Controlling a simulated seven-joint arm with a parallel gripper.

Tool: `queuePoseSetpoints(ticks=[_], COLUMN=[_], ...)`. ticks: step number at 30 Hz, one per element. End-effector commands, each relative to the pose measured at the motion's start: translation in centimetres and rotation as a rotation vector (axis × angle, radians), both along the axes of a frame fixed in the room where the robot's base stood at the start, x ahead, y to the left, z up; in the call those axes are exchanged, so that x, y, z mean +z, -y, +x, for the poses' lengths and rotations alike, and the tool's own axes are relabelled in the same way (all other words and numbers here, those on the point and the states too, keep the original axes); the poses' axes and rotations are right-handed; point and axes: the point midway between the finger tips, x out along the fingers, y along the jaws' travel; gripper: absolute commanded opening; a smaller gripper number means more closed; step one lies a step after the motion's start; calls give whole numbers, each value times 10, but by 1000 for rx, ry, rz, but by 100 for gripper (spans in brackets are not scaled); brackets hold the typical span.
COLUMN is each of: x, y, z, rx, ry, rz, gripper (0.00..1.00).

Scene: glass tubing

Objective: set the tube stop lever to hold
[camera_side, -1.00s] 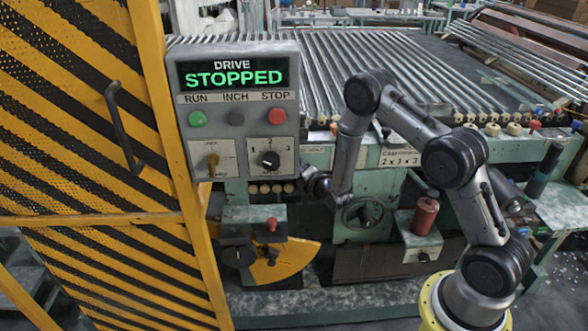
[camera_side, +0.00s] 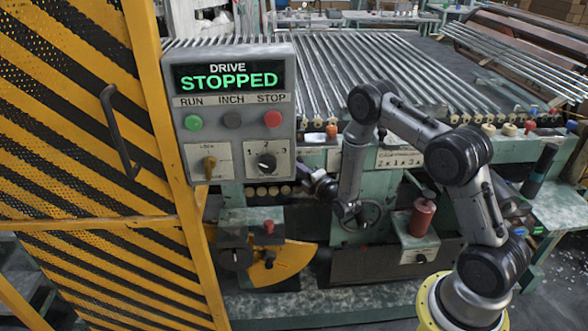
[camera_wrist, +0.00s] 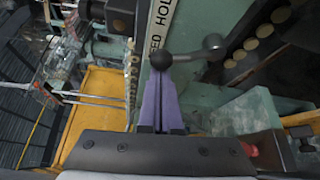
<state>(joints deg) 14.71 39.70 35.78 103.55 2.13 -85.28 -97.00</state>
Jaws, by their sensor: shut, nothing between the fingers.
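The tube stop lever (camera_wrist: 187,55) is a dark bar with a round end at each side in the wrist view. My gripper (camera_wrist: 159,85) has purple fingers, shut together and empty. I cannot tell whether the fingertips touch the lever. In the side view my gripper (camera_side: 318,184) is at the machine's front, and I cannot make out the lever there.
The control panel (camera_side: 237,115) reads DRIVE STOPPED. A yellow-black striped guard (camera_side: 75,130) stands at left. A handwheel (camera_side: 368,212) and a red canister (camera_side: 422,216) are close to my arm. A yellow quadrant plate (camera_side: 290,262) sits low on the machine.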

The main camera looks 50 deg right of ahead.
Motion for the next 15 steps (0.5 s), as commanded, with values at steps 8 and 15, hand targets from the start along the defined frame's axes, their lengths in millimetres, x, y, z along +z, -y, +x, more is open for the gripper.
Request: queuePoseSetpoints(ticks=[8, 15], x=[5, 5], y=[14, 23], z=[-12, -22], rx=[-5, -5], ry=[120, 119], rz=[117, 116], gripper=[0, 0])
